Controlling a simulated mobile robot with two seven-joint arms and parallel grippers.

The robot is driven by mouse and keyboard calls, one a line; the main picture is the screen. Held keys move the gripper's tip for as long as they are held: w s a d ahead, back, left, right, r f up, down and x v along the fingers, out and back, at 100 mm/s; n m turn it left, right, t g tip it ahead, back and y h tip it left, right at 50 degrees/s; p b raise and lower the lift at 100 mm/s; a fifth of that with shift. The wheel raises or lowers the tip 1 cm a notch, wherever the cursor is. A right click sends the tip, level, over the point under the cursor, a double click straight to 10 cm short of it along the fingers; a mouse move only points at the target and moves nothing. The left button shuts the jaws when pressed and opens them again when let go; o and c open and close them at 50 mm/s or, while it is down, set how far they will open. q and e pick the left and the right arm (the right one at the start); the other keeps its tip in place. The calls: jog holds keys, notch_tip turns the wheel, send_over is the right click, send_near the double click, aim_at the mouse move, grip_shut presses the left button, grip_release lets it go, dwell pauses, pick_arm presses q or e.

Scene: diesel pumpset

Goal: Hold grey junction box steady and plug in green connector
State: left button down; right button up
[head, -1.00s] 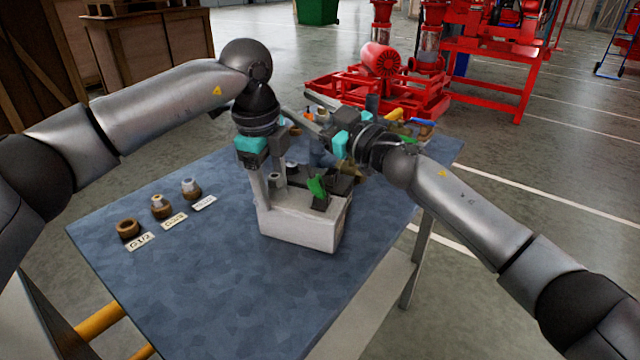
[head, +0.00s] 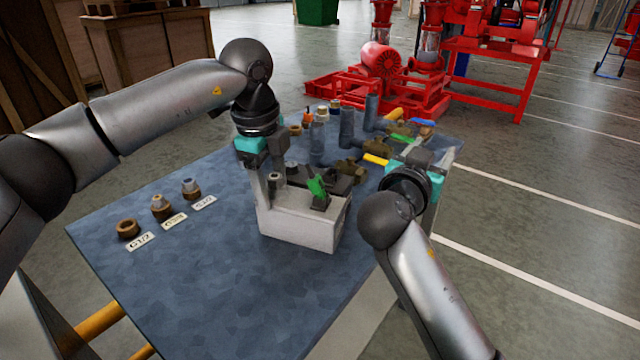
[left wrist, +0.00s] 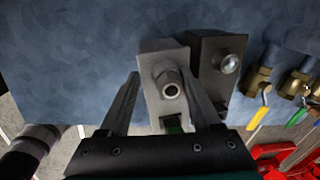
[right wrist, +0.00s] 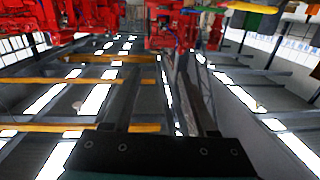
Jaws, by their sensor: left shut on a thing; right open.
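The light grey junction box (head: 305,226) stands on the blue-grey table top, with darker parts on top. The green connector (head: 317,187) sits tilted in a dark piece on top of the box, towards its right end. I cannot tell how deep it is seated. My left gripper (head: 268,190) comes down from above and is shut on the box's left part. My right gripper (right wrist: 165,90) is open and empty, beyond the table's right side.
Several valves with yellow, green and blue handles (head: 376,160) lie at the table's far right, near my right gripper. Dark cylinders (head: 346,127) stand behind the box. Labelled brown fittings (head: 127,229) stand at left. The table's front is clear. Red pump machinery (head: 380,75) stands beyond.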

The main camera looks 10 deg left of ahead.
aim_at(320, 176)
jog(key=s+a+f+n+t+y, duration=0.1)
jog(key=s+a+f+n+y, duration=0.15)
jog(key=s+a, duration=0.65)
jog(key=s+a+f+n+t+y, duration=0.1)
jog(key=s+a+n, duration=0.3)
jog(key=a, duration=0.8)
jog(key=shift+m, duration=0.85)
jog(key=x, duration=1)
jog(key=shift+w+d, duration=0.1)
jog(key=shift+d, duration=0.2)
jog(key=shift+c, duration=0.3)
grip_shut()
